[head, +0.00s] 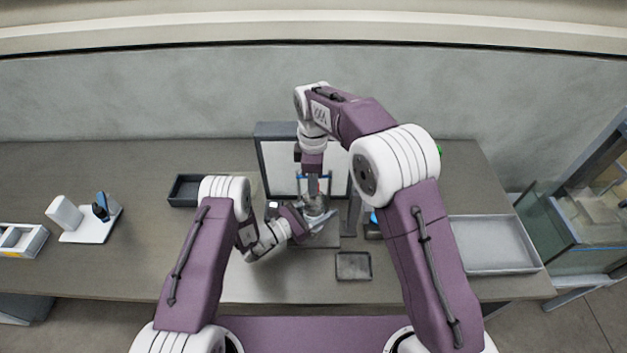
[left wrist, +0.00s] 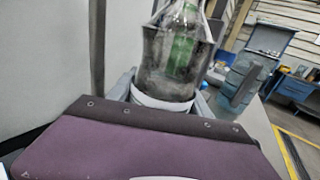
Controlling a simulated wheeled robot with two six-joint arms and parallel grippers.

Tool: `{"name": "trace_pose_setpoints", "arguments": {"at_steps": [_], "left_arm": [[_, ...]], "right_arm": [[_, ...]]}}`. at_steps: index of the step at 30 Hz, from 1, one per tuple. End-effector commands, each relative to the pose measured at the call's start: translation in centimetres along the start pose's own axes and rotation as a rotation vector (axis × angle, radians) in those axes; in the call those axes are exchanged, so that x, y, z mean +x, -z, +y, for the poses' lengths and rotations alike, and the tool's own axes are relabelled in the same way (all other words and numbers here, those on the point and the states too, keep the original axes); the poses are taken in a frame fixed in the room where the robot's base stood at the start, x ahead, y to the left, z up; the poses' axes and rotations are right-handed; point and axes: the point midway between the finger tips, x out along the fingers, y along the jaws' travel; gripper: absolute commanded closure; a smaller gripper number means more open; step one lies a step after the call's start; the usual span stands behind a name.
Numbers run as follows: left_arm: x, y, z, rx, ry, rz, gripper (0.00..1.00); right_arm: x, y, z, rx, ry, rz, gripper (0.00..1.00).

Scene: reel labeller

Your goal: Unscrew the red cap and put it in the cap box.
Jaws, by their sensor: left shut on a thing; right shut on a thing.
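A clear bottle (head: 316,205) stands in the middle of the table, in front of a pale panel. In the left wrist view the bottle (left wrist: 172,62) fills the centre, with something green on or behind it; its top is out of frame. My left gripper (head: 318,222) is shut on the bottle's lower part from the side. Whether the cap still sits on the neck cannot be told. Which container is the cap box is unclear.
A small dark tray (head: 353,266) lies at the front edge, and a dark box (head: 185,190) stands at the back left. A large grey tray (head: 492,243) is at right. A white stand (head: 92,222) is at far left. The table left of my left arm has free room.

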Motion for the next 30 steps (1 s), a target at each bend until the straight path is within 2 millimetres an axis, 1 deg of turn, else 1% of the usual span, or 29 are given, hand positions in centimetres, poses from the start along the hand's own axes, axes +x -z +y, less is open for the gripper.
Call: {"name": "trace_pose_setpoints", "arguments": {"at_steps": [1, 3, 6, 9, 12, 15, 30], "left_arm": [[0.00, 0.04, -0.03, -0.001, 0.001, 0.001, 1.00], [0.00, 0.04, -0.03, -0.001, 0.001, 0.001, 1.00], [0.00, 0.04, -0.03, -0.001, 0.001, 0.001, 1.00], [0.00, 0.04, -0.03, -0.001, 0.000, 0.001, 1.00], [0.00, 0.04, -0.02, -0.001, 0.000, 0.001, 1.00], [-0.01, 0.04, -0.02, -0.001, 0.000, 0.001, 1.00], [-0.01, 0.04, -0.01, -0.001, 0.000, 0.001, 1.00]], "right_arm": [[-0.02, 0.01, -0.02, -0.155, 0.000, 0.000, 1.00], [-0.04, 0.00, -0.03, -0.397, 0.000, 0.000, 1.00], [-0.06, -0.02, -0.04, -0.724, 0.000, 0.000, 1.00], [-0.07, -0.04, -0.04, -0.990, 0.000, -0.001, 1.00], [-0.08, -0.06, -0.04, -1.170, 0.000, -0.001, 1.00], [-0.08, -0.07, -0.04, -1.244, 0.000, -0.001, 1.00], [-0.08, -0.06, -0.04, -1.241, 0.000, -0.001, 1.00]]}}
